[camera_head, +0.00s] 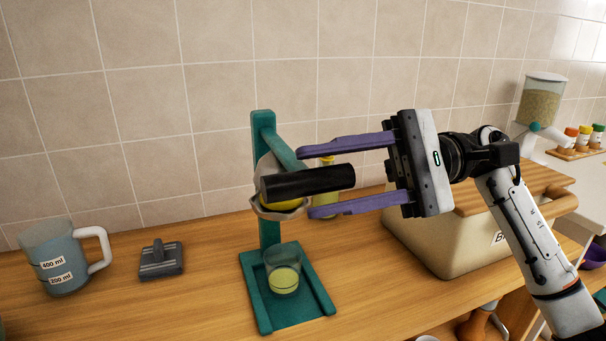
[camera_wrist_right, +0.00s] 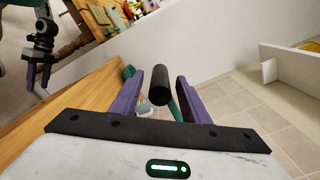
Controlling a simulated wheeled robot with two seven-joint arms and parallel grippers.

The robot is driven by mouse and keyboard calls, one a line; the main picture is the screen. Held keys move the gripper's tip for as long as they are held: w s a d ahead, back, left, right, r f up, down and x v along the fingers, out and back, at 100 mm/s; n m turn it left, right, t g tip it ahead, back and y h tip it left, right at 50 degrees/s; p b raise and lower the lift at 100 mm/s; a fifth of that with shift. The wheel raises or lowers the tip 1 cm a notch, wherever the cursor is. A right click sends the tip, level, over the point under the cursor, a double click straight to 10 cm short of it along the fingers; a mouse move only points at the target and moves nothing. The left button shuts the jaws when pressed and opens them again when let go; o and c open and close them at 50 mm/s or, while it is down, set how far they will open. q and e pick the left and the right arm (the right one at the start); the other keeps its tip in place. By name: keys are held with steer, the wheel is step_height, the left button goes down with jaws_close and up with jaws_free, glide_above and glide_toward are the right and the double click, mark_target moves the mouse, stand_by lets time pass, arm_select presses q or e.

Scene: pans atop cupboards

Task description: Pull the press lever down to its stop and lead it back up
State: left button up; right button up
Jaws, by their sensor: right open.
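The teal press (camera_head: 265,128) stands upright on the wooden counter. Its lever ends in a black grip (camera_head: 325,181), which lies about level and points right; the grip also shows in the right wrist view (camera_wrist_right: 158,85). My right gripper (camera_head: 306,183) is open, with one purple finger above the grip and one below, both apart from it. A yellow piece (camera_head: 283,204) sits in the press head, partly hidden by the grip. A glass with yellow liquid (camera_head: 284,281) stands on the press base. My left gripper (camera_wrist_right: 38,77) hangs away from the press in the right wrist view, its fingers apart.
A measuring jug (camera_head: 58,259) and a dark grey block with a handle (camera_head: 161,260) stand on the counter (camera_head: 205,285) to the left. A beige bin (camera_head: 440,238) with a wooden lid stands behind my right arm. A yellow bottle (camera_head: 328,205) is behind the fingers.

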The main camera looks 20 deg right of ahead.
mark_target(303, 196)
steer(key=shift+a, duration=1.7)
steer(key=shift+c, duration=0.3)
jaws_close()
